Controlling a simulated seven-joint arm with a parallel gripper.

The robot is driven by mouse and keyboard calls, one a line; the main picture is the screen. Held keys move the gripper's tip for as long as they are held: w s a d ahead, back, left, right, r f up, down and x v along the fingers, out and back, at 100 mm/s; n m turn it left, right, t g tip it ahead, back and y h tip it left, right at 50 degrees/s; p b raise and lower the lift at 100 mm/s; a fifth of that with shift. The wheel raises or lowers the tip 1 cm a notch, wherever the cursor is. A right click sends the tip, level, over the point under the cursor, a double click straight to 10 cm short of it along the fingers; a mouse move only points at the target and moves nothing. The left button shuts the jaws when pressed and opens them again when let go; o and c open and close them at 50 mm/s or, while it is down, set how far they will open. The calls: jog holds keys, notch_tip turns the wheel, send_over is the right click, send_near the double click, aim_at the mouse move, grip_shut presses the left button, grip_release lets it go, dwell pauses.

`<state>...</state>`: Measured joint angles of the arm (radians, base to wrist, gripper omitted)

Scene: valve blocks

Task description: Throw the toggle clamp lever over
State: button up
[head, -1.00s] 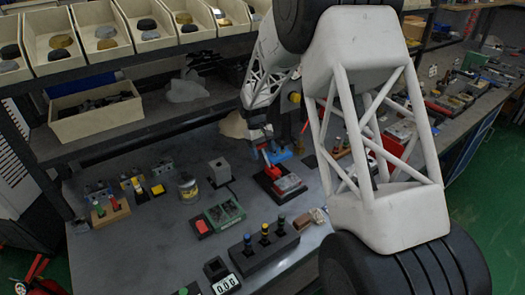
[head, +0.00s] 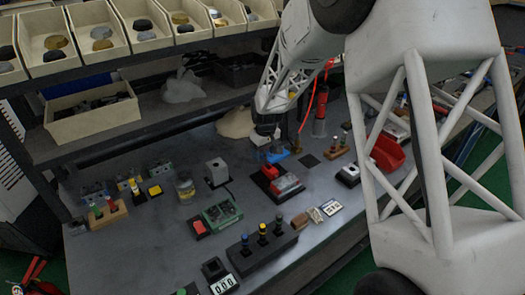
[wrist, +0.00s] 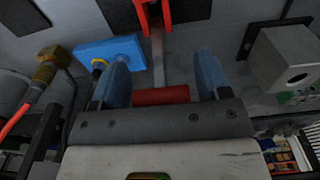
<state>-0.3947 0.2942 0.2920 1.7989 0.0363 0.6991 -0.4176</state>
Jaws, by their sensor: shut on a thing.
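The toggle clamp sits on a black base plate (head: 277,190) on the bench, with a red part (head: 264,171) beside a red and grey block. In the wrist view its red bracket (wrist: 153,14) is at the top, and a flat metal lever (wrist: 158,60) runs from it to a red handle (wrist: 160,96).
A blue block (wrist: 108,52) and a brass fitting (wrist: 46,66) with a red hose lie left of the fingers in the wrist view. A grey box (wrist: 285,58) is on the right. A red bin (head: 388,153) and button boxes (head: 262,247) stand around the clamp.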

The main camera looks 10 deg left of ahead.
aim_at(266, 160)
jog(key=shift+s+d+r+t+y, duration=0.1)
jog(key=shift+s+d+t+y, duration=0.35)
jog(key=shift+t+y, duration=0.2)
jog(key=shift+s+d+r+t+y, duration=0.1)
jog(key=shift+s+d+t+y, duration=0.3)
jog(key=shift+t+y, duration=0.25)
jog(key=shift+s+d+f, duration=0.1)
jog(key=shift+s+d, duration=0.05)
jog(key=shift+s+d+t+y, duration=0.1)
jog(key=shift+s+t+y, duration=0.05)
jog(key=shift+t+y, duration=0.25)
jog(key=o, duration=1.1)
jog(key=shift+o, duration=0.2)
jog(key=v, duration=0.7)
jog(key=shift+d+r, duration=0.2)
jog(key=shift+r, duration=0.1)
jog(key=shift+s, duration=0.15)
